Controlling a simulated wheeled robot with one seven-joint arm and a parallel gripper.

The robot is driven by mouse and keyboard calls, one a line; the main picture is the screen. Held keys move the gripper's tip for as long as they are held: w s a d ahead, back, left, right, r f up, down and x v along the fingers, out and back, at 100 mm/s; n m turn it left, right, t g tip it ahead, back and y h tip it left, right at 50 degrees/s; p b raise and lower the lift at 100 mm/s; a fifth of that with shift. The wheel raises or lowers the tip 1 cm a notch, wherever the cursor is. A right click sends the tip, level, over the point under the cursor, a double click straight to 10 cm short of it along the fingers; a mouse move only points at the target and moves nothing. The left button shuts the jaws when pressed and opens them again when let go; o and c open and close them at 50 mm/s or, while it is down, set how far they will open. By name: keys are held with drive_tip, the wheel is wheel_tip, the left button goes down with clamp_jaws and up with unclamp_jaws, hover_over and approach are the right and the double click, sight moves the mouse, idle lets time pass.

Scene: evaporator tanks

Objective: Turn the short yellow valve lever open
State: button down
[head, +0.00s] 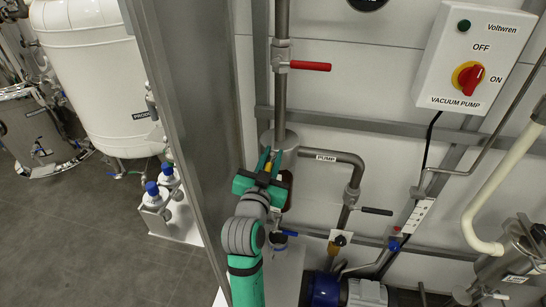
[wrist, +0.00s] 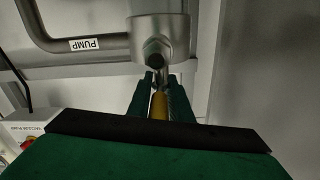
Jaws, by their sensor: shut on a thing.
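The short yellow valve lever (wrist: 158,106) shows in the wrist view between my two green fingers, below a round grey metal fitting (wrist: 158,38). My gripper (wrist: 160,84) is shut on the lever, with a finger on each side. In the head view my gripper (head: 270,157) reaches up to the grey cylinder (head: 288,141) on the vertical pipe. Only a speck of yellow shows there, and the gripper hides most of the valve. I cannot tell the lever's exact angle.
A red lever (head: 310,66) is on the pipe above. A black lever (head: 377,211) and a blue lever (head: 289,233) are nearby. A grey metal panel (head: 185,100) stands close on the left. The vacuum pump switch box (head: 472,55) is at upper right.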

drive_tip(key=c, duration=1.7)
unclamp_jaws()
drive_tip(key=shift+s+f, duration=0.1)
drive_tip(key=shift+s, duration=0.35)
drive_tip(key=v, duration=1)
drive_tip(key=shift+w+a, duration=0.1)
